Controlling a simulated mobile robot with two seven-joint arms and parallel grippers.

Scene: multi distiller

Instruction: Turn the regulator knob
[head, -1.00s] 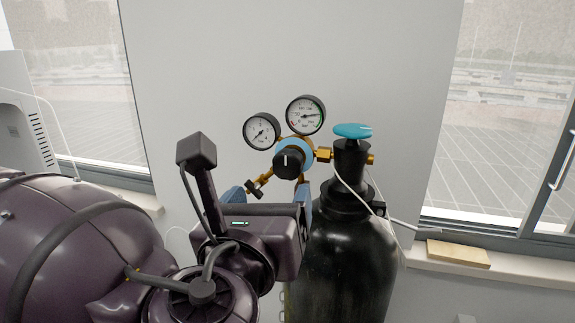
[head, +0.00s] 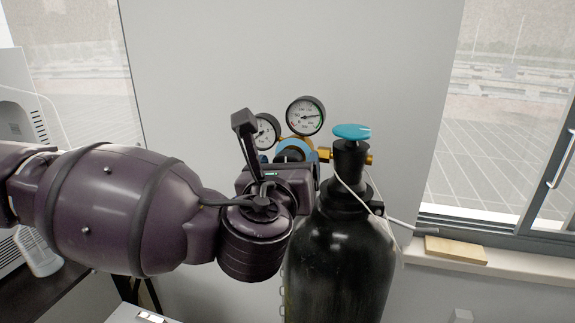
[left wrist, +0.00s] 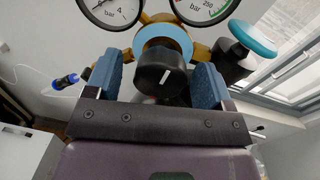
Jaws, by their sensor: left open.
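The regulator knob (left wrist: 160,70) is black with a white line. It sits in a light-blue ring (left wrist: 163,38) on the brass regulator, below two round gauges. In the left wrist view the blue fingers of my left gripper (left wrist: 157,82) are open, one on each side of the knob. Gaps show between the fingers and the knob; I cannot tell how deep it sits between them. In the head view my left gripper (head: 292,158) is in front of the regulator and hides the knob, leaving part of the blue ring (head: 295,147) visible.
The black gas cylinder (head: 340,255) stands just right of my left gripper, with a turquoise valve wheel (head: 352,131) on top. A thin white hose (head: 360,198) crosses its neck. The right gauge (head: 305,116) is clear; the left gauge (head: 266,132) is partly covered. A wall is behind.

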